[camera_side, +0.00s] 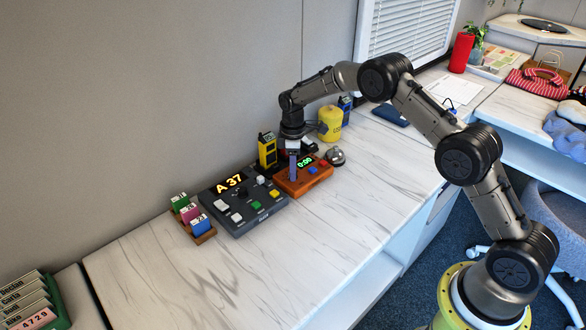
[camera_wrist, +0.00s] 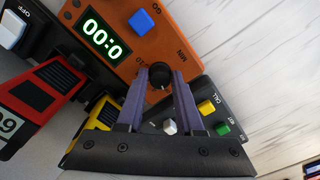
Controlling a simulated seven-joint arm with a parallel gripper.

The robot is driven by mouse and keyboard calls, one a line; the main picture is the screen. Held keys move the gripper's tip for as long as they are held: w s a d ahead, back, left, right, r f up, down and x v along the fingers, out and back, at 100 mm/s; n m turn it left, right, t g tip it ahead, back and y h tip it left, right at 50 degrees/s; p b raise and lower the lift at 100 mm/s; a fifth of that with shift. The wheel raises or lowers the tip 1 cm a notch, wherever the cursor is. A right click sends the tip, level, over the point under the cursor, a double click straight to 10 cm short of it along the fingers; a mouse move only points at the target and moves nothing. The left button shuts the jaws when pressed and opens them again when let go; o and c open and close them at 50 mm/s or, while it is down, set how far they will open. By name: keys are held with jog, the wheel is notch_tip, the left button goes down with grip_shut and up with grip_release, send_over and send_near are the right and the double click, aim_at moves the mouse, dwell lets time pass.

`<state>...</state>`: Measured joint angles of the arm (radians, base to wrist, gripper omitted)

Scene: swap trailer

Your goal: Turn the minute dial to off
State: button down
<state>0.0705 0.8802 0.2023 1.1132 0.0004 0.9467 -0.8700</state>
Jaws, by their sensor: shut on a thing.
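The orange timer box (camera_side: 291,186) stands on the white marbled counter; its green display reads 0:00. The black minute dial (camera_wrist: 160,76) sits on its face beside the letters MIN and the number 10 in the wrist view. My gripper (camera_wrist: 160,70) has its two purple fingers on either side of this dial, shut on it. In the side view my gripper (camera_side: 293,174) points straight down onto the left part of the timer, and the fingers hide the dial. The dial's pointer direction is hard to tell.
A dark console (camera_side: 259,216) showing A 37 stands close on the left. The front counter is clear.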

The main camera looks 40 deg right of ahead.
jog(key=shift+r, duration=0.1)
jog(key=c, duration=0.6)
grip_release()
jog(key=shift+o, duration=0.2)
notch_tip(320, 180, up, 14)
